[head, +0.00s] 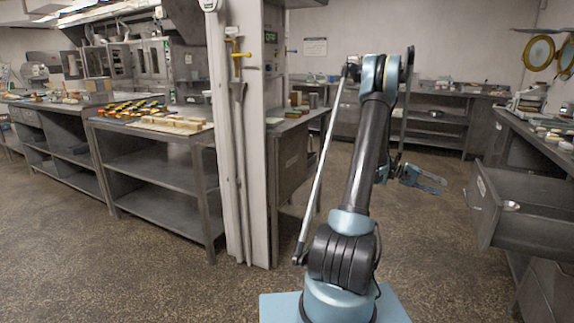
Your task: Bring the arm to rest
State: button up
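My arm rises from its blue base at the lower middle of the head view, reaches up to an elbow near the top and folds down on the far side. My gripper (434,182) hangs to the right of the arm, over the open floor. Its two fingers look spread apart, with nothing seen between them. It appears clear of the furniture around it. Part of the wrist is hidden behind the arm.
An open drawer (535,205) juts out from the right counter (535,130). A pale pillar (257,200) stands left of my arm. A metal table (165,180) with bakery items stands at left. A back counter (440,95) lines the far wall. Speckled floor (425,255) lies between.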

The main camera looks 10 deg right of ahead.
jog(key=s+a+r+n+t+y, duration=0.2)
jog(key=a+r+t, duration=0.15)
jog(key=a, duration=0.95)
jog(key=s+a+r+n+t+y, duration=0.25)
jog(key=a+r, duration=0.25)
jog(key=a, duration=0.7)
jog(key=s+a+f+t+y, duration=0.1)
jog(key=s+a+f+y, duration=0.1)
jog(key=s+a, duration=0.4)
jog(key=s+a+f+n+t+y, duration=0.1)
jog(key=s+a, duration=0.5)
jog(key=a, duration=0.7)
jog(key=s+a+f+n+t+y, duration=0.1)
jog(key=s+a+f+y, duration=0.4)
jog(key=a, duration=0.5)
jog(key=shift+s+f+t, duration=0.2)
jog(key=shift+s+t, duration=0.6)
jog(key=shift+s, duration=0.3)
jog(key=shift+y, duration=0.25)
